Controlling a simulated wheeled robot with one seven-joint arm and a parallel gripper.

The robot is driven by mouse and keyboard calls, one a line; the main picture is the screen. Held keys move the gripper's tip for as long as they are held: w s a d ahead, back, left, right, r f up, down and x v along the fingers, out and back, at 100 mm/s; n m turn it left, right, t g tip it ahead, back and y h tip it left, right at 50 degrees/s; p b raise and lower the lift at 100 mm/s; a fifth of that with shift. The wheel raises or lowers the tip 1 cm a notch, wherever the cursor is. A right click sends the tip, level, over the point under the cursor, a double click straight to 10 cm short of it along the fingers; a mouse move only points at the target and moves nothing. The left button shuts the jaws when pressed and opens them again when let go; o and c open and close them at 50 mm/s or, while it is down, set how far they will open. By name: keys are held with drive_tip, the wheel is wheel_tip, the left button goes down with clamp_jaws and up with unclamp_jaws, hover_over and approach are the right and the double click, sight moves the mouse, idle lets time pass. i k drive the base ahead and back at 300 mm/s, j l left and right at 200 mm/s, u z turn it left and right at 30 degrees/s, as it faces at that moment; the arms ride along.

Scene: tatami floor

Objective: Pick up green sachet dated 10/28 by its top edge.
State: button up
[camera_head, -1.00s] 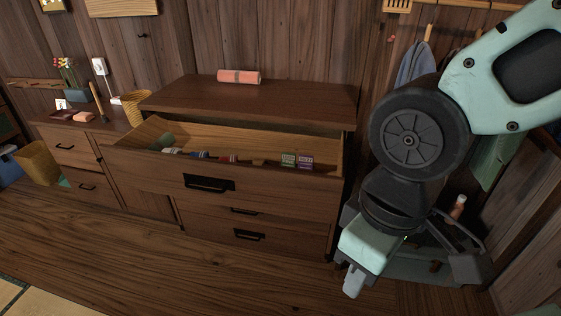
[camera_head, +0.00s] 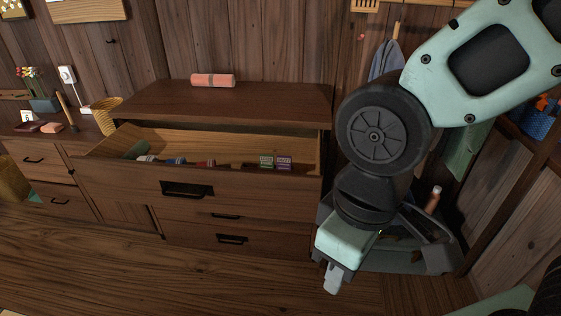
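A small green sachet (camera_head: 266,162) stands in the open top drawer (camera_head: 140,172) of the wooden chest, toward its right end. Its date is too small to read. A purple sachet (camera_head: 284,162) stands right beside it. The drawer front hides their lower parts. My gripper (camera_head: 387,270) hangs low to the right of the chest, well apart from the sachets. Its fingers look spread, with nothing seen between them.
More small packets (camera_head: 205,163) lie along the drawer to the left. A pink roll (camera_head: 213,80) lies on the chest top (camera_head: 270,100). A low cabinet (camera_head: 40,160) and a wicker basket (camera_head: 106,115) stand left. The floor before the chest is clear.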

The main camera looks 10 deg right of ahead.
sight(265, 160)
drive_tip(key=i, duration=0.3)
drive_tip(key=i+j+z, duration=0.75)
drive_tip(key=j, duration=0.95)
drive_tip(key=j+z, duration=0.3)
drive_tip(key=j, duration=0.95)
